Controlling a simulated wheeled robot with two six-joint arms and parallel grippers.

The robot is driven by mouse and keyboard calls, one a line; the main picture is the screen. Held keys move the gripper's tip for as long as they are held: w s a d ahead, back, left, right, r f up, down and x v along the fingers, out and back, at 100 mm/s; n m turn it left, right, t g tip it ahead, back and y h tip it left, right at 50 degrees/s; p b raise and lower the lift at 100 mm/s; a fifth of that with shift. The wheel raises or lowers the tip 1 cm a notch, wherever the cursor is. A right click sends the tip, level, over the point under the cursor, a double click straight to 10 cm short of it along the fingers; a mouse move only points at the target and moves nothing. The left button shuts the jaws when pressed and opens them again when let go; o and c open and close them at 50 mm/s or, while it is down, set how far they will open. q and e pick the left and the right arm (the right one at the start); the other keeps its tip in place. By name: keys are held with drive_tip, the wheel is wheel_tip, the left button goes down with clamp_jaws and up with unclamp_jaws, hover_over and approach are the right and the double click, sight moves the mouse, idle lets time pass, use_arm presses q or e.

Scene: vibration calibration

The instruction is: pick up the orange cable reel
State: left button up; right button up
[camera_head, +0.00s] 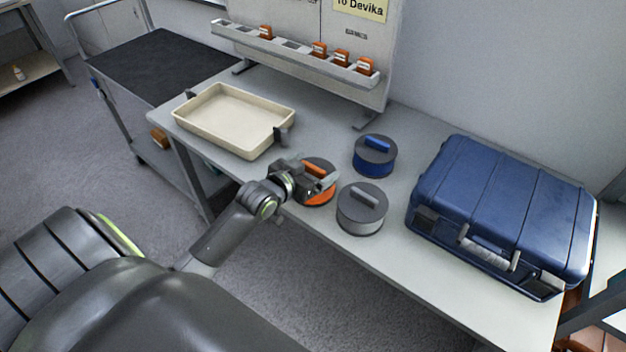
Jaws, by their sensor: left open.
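The orange cable reel (318,198) stands on the grey table, with a dark top and an orange handle. My left gripper (327,184) is open and is over the reel, hiding much of its top and left side. I cannot tell whether the fingers touch the handle or are around it. The right gripper does not show.
A blue reel (375,156) stands behind and a grey reel (361,210) stands close at the right. A blue case (505,210) fills the table's right part. A cream tray (235,118) is at the left. A board with a rail of orange items (318,49) stands behind.

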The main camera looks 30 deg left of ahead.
use_arm(q)
drive_tip(key=shift+x, duration=1.1)
drive_tip(key=c, duration=1.4)
